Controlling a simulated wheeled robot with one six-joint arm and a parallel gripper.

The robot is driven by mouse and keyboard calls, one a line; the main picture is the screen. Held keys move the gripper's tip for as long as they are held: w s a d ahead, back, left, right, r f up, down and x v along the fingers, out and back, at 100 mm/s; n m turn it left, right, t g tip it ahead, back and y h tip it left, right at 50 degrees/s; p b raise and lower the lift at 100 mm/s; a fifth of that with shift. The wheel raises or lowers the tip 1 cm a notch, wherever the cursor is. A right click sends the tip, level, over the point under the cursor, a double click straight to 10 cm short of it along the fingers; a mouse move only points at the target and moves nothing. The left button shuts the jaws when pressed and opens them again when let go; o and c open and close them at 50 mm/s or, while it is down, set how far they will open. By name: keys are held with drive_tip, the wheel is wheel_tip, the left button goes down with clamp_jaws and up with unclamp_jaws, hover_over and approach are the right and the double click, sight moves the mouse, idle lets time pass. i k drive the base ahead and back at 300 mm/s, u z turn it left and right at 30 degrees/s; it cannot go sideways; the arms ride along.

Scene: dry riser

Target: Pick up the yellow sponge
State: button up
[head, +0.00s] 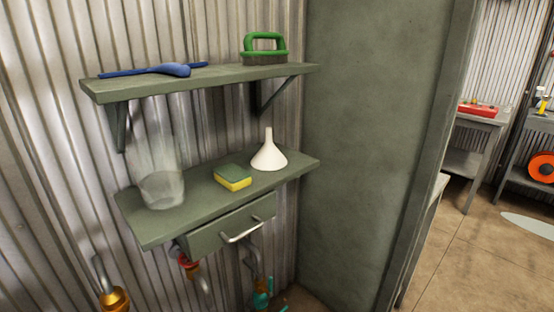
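The yellow sponge (234,182) with a green top lies flat on the lower green wall shelf (150,228), near its front edge. Its yellow side faces me. A white funnel (269,156) stands upright close to its right, and a clear glass container (161,180) stands to its left. My gripper is not in view.
The upper shelf (215,78) overhangs the lower one and holds a blue spoon-like utensil (170,70) and a green-handled brush (264,50). A drawer (210,232) with a metal handle hangs below. A grey-green wall (375,130) bounds the right; pipes with fittings sit underneath.

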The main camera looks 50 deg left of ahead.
sight(234, 178)
drive_tip(key=i, duration=0.95)
drive_tip(key=u, duration=3.15)
drive_tip(key=i, duration=0.5)
